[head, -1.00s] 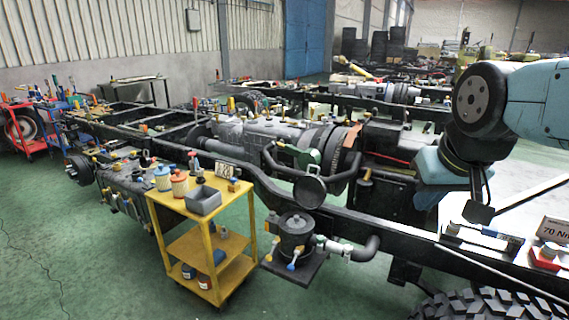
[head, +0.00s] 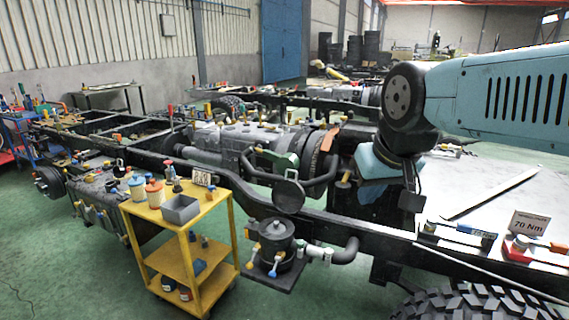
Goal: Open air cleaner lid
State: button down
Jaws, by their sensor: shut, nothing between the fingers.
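The air cleaner appears to be the black upright canister (head: 276,236) on a dark plate beside the chassis rail, at lower centre of the head view. Its round lid (head: 275,227) lies flat on top and looks closed. Small blue and yellow clips (head: 273,268) show around its side. A pipe joins it on the right. My gripper (head: 411,201) hangs pointing down over the chassis, to the right of and above the canister in the picture. It is shut and empty, well apart from the lid. The far side of the canister is hidden.
A yellow trolley (head: 186,227) with a grey bin (head: 180,209) and bottles stands just left of the canister. The black chassis rail (head: 375,236) runs behind it. A tyre (head: 478,303) is at the bottom right. Green floor is clear in front.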

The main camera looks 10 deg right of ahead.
aim_at(288, 197)
jog(key=i, duration=1.55)
jog(key=z, duration=0.05)
